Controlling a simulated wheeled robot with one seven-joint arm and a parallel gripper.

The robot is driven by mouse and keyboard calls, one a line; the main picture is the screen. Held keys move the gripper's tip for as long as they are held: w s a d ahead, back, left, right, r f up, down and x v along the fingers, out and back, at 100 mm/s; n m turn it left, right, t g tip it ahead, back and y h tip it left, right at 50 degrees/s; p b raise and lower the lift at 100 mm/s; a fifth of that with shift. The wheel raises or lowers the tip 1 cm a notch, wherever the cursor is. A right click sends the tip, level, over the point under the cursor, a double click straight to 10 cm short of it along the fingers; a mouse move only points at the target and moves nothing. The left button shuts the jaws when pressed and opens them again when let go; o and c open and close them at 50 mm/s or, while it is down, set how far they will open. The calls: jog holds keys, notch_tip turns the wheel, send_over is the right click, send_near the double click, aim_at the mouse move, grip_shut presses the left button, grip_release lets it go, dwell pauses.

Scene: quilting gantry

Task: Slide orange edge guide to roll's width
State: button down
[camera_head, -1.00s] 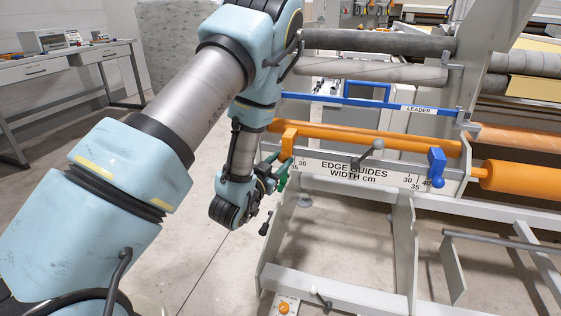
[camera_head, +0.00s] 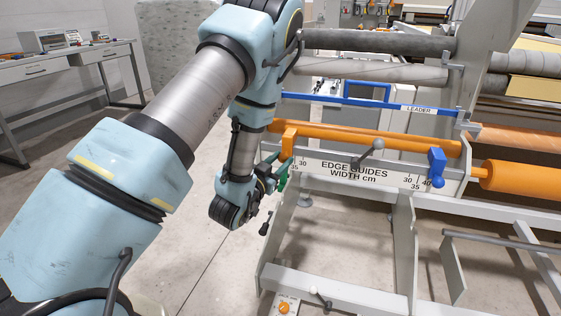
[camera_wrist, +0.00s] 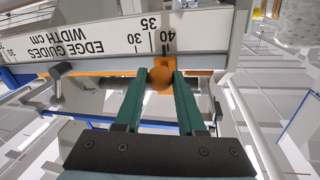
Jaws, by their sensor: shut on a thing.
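The orange edge guide (camera_head: 289,140) sits at the left end of the white scale bar marked "EDGE GUIDES WIDTH cm" (camera_head: 330,170). In the wrist view, the guide's round orange knob (camera_wrist: 160,78) lies between the green fingertips of my gripper (camera_wrist: 161,84), which is shut on it. The guide's body behind the knob stands close to the 40 mark. In the head view, my gripper (camera_head: 280,178) is partly hidden by my wrist. The blue edge guide (camera_head: 437,166) is at the bar's right end. An orange roll (camera_head: 370,139) lies behind the bar.
A grey clamp lever (camera_head: 370,153) sticks out at the bar's middle. A blue bar labelled "LEADER" (camera_head: 350,101) and grey rollers lie above and behind. Frame uprights and a lower beam (camera_head: 340,288) stand below. Open floor is at the left.

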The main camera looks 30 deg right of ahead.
jog(key=shift+a+f, duration=0.1)
jog(key=shift+w+a+b, duration=0.1)
jog(key=shift+b, duration=0.3)
jog(key=c, duration=0.5)
grip_release()
